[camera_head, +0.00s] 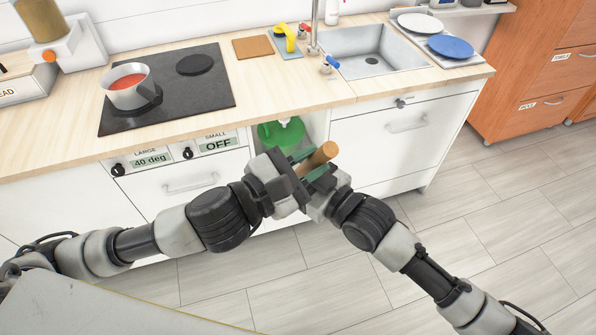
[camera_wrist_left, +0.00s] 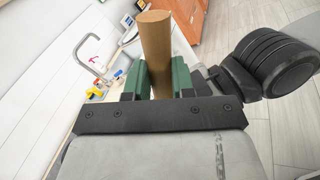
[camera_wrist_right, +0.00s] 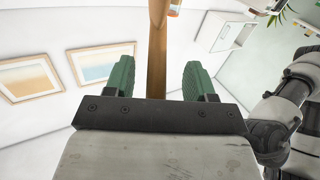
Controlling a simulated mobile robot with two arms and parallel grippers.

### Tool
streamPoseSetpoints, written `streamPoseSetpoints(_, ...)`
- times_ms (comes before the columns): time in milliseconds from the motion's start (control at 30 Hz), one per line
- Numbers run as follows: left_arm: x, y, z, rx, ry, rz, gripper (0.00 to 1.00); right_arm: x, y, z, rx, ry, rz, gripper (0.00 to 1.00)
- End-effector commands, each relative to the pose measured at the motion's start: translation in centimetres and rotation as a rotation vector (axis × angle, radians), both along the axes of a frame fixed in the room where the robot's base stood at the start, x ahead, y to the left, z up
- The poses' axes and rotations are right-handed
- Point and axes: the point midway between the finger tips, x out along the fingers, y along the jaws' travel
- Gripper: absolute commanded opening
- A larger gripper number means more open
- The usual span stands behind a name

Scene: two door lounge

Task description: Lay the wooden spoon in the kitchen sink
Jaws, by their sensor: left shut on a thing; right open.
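A brown wooden rod (camera_head: 319,157), seemingly the wooden spoon, rises at a tilt between my two grippers in front of the counter. My right gripper (camera_head: 318,178) is open close beside the left one. In the right wrist view the rod (camera_wrist_right: 157,60) passes between its spread fingers (camera_wrist_right: 155,80), with gaps on both sides. The grey kitchen sink (camera_head: 350,68) lies in the counter, behind and right of the grippers.
A cooktop (camera_head: 200,95) with a pot of red content (camera_head: 127,92) is at left. A yellow item (camera_head: 290,38) and the tap (camera_head: 315,35) stand left of the sink. Plates (camera_head: 450,47) lie to its right. A green item (camera_head: 280,132) sits in the open cupboard.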

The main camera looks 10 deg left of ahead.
Motion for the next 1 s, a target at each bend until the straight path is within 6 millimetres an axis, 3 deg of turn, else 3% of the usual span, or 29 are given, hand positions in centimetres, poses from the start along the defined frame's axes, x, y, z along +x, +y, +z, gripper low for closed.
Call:
streamPoseSetpoints(33,0.0,0.0,0.0,-0.001,-0.001,0.0,0.01,0.0,0.0,0.0,0.0,0.0,0.0,0.55)
streamPoseSetpoints(400,0.0,0.0,0.0,0.0,-0.002,0.0,0.01,-0.1,0.0,0.0,0.001,0.0,0.001,0.02)
streamPoseSetpoints(433,0.0,0.0,0.0,0.0,-0.002,0.0,0.29,-0.1,0.0,0.0,0.001,0.0,0.002,0.02)
streamPoseSetpoints(600,0.0,0.0,0.0,-0.001,-0.001,0.0,0.54,-0.1,0.0,0.0,0.001,0.0,0.001,0.01)
streamPoseSetpoints(867,0.0,0.0,0.1,0.003,-0.007,-0.003,0.54,0.0,0.0,0.0,0.001,0.0,0.0,0.01)
streamPoseSetpoints(1000,-0.2,-0.6,1.6,0.06,-0.149,-0.069,0.54,0.0,0.0,0.0,0.001,0.0,0.0,0.01)
